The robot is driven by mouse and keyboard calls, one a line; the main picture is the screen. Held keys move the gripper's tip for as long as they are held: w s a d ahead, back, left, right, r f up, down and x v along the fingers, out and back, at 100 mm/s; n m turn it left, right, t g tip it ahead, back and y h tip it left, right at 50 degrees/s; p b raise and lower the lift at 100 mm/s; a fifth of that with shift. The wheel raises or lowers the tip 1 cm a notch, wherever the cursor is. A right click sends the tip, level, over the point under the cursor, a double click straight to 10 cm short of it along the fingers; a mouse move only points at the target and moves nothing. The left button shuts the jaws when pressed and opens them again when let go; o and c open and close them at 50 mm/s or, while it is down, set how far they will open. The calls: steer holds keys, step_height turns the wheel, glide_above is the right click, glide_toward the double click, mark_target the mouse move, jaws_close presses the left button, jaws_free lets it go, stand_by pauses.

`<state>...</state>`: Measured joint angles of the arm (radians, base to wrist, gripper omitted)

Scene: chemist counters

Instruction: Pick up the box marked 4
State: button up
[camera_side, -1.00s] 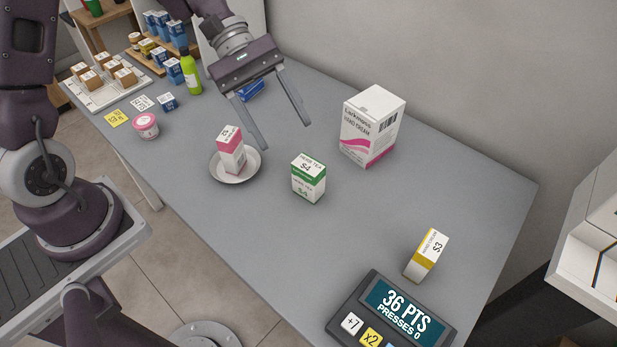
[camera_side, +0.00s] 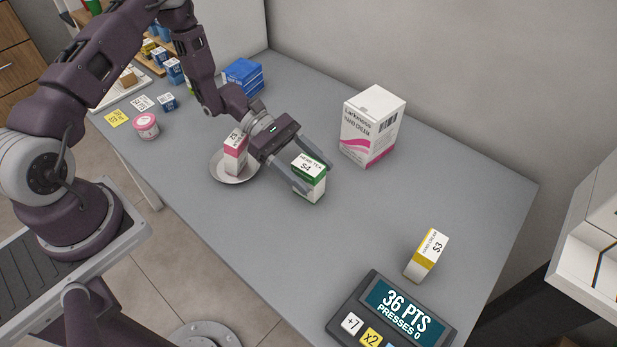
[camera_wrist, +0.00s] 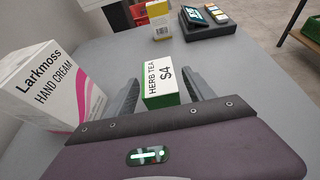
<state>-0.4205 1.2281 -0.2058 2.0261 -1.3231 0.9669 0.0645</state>
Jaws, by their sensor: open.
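The green and white herb tea box marked $4 (camera_side: 310,179) stands upright on the grey counter. In the wrist view its label (camera_wrist: 159,82) lies between my two fingers. My gripper (camera_side: 312,178) is open, with one finger on each side of the box. I see a small gap beside the box at the fingers in the wrist view; whether either finger touches it I cannot tell.
A large hand cream box (camera_side: 372,130) stands behind. A yellow box marked $3 (camera_side: 426,255) and a points display (camera_side: 392,310) are at front right. The counter between is clear.

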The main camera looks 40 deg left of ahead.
steer(key=shift+s+a+f, duration=0.1)
steer(key=shift+s+f, duration=0.15)
jaws_close()
